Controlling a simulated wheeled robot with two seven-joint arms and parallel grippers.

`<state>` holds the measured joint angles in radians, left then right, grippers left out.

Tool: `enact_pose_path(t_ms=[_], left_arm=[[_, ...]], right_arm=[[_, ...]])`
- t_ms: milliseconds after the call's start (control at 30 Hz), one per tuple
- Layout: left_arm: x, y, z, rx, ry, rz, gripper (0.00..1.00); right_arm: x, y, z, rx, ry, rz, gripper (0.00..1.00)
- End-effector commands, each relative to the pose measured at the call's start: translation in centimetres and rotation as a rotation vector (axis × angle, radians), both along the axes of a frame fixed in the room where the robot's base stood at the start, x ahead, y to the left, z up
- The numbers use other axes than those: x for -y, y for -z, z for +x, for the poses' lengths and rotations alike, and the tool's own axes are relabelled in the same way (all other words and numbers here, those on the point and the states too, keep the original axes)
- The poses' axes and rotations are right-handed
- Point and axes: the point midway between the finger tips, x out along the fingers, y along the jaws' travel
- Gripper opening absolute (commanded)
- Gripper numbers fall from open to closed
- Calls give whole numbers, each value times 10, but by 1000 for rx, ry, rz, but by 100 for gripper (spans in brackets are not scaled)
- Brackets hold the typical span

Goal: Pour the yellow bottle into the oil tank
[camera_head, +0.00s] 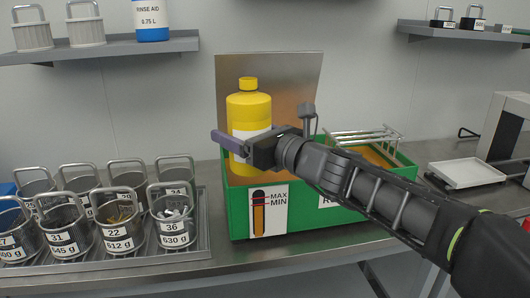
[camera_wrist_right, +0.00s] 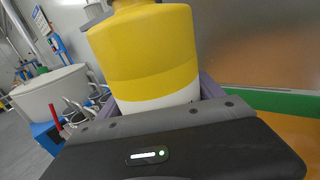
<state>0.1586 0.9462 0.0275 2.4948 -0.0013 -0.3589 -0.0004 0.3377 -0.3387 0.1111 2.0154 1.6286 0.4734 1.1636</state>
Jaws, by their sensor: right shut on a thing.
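The yellow bottle (camera_head: 249,108) with a white label stands upright over the left part of the green oil tank (camera_head: 240,206). My right gripper (camera_head: 232,143) is shut on the bottle around its label; the bottle also fills the middle of the right wrist view (camera_wrist_right: 150,55). My left gripper is not in view.
Several labelled wire baskets (camera_head: 65,230) stand on a metal tray at left. A wire rack (camera_head: 362,138) lies over the tank's right part. A scale with a white pan (camera_head: 467,172) is at right. Shelves (camera_head: 100,48) hang above.

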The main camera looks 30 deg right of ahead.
Motion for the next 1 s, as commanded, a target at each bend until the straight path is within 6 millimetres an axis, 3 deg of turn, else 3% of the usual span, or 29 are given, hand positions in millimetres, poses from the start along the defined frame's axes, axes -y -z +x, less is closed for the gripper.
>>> enact_pose_path(t_ms=[467, 867, 1000], left_arm=[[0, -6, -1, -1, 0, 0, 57], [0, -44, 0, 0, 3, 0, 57], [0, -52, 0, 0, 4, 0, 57]], right_arm=[[0, -6, -1, 1, 0, 13, 4], [-2, -14, -1, -67, 0, 156, 4], [-2, -8, -1, -99, 2, 219, 4]])
